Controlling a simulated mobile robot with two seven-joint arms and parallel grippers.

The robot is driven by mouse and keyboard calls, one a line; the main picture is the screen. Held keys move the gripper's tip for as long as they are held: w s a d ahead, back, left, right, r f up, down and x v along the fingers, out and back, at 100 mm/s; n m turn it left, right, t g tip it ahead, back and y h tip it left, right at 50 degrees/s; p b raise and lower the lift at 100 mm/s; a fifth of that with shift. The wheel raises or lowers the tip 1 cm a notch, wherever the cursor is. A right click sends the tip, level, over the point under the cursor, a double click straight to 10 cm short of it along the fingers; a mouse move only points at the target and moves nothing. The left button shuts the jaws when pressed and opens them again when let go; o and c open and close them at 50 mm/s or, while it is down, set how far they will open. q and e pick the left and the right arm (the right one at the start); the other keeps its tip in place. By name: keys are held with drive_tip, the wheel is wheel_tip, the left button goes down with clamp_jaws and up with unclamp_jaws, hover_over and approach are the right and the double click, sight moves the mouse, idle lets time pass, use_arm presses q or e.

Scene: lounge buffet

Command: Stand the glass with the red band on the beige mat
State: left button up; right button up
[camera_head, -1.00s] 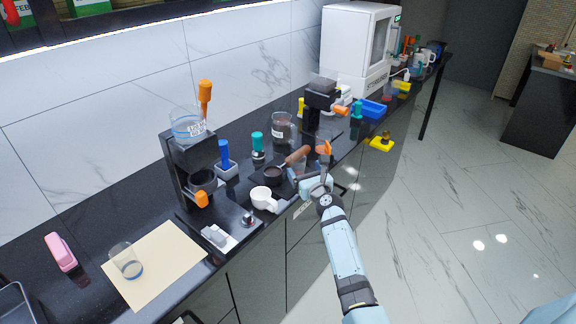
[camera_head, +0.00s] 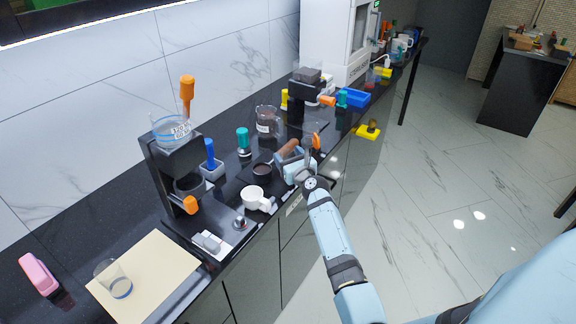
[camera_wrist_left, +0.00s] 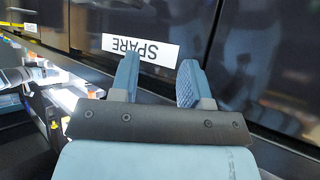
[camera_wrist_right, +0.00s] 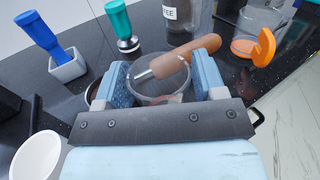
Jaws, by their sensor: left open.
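The glass with the red band (camera_wrist_right: 160,88) is clear, with a reddish patch low on it, in the right wrist view. It is between the two fingers of my right gripper (camera_wrist_right: 162,75). I cannot tell whether the fingers press on it. In the head view my right gripper (camera_head: 293,165) is low over the counter's front edge and mostly hides this glass. The beige mat (camera_head: 160,265) lies at the near left of the counter. Another clear glass, with a blue band (camera_head: 121,288), stands on its left part. My left gripper (camera_wrist_left: 158,70) is open and empty, facing dark drawer fronts with a SPARE label.
A white cup (camera_head: 256,198) and a wooden-handled portafilter (camera_head: 262,170) are just left of my right gripper. A black coffee machine (camera_head: 180,165) stands between there and the mat. A blue-handled tool (camera_wrist_right: 40,32) and a teal-handled tamper (camera_wrist_right: 120,22) are behind. A pink object (camera_head: 38,274) lies left of the mat.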

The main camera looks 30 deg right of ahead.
drive_tip(key=c, duration=0.8)
drive_tip(key=shift+r+p, duration=2.5)
drive_tip(key=shift+p, duration=0.05)
drive_tip(key=shift+c, duration=0.3)
